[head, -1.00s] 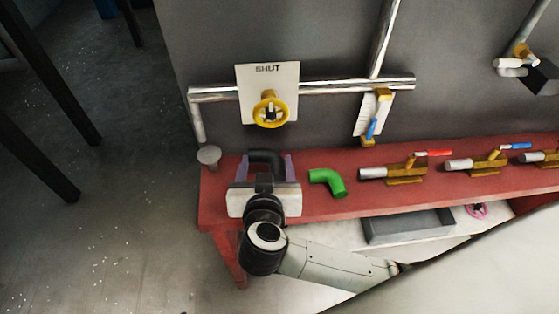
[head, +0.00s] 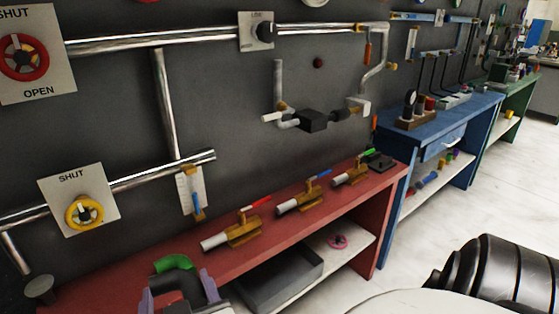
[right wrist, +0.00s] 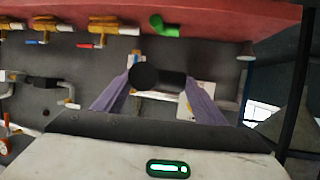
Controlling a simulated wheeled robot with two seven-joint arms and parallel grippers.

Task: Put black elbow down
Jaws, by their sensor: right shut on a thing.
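My right gripper (head: 180,294) is at the bottom of the head view. Its purple fingers are shut on the black elbow (head: 172,283), a short dark bent pipe. In the right wrist view, the black elbow (right wrist: 158,78) sits between the two fingertips (right wrist: 157,88) and appears apart from the bench. The green elbow (head: 174,262) lies on the red bench just behind the held elbow in the head view. It also shows in the right wrist view (right wrist: 163,27). My left gripper is not in view.
The red bench (head: 125,280) carries several brass valves with coloured handles, such as the red-handled valve (head: 240,232). A grey tray (head: 285,284) is on the lower shelf. The wall behind holds pipes and a yellow wheel valve (head: 84,214). A blue bench (head: 440,125) stands further right.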

